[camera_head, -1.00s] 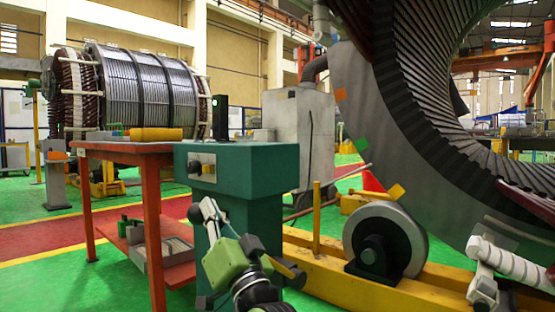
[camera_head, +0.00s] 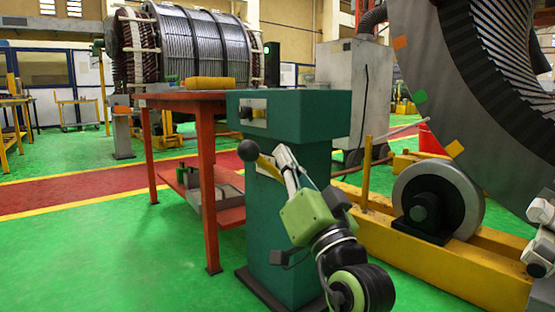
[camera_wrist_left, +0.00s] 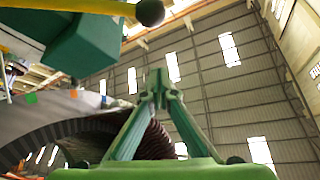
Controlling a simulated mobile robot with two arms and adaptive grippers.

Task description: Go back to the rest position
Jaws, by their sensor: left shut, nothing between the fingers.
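My left gripper (camera_head: 287,160) is in front of the green pedestal (camera_head: 300,118) in the head view, pointing up and slightly left. Its green body and pale fingers are clear of other things as far as I can see, with nothing held. In the left wrist view its two green fingers (camera_wrist_left: 158,80) come together at the tips, with the high wall and roof behind. A black ball knob (camera_head: 248,150) on a yellow rod shows just left of the fingertips; the knob also shows at the top of the wrist view (camera_wrist_left: 150,12).
An orange table (camera_head: 190,103) stands behind the pedestal, with a wound cylinder (camera_head: 190,45) beyond. A yellow beam frame (camera_head: 450,265) with a grey roller (camera_head: 465,200) lies at right under the large stator ring (camera_head: 440,95). Green floor (camera_head: 100,255) is free at left.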

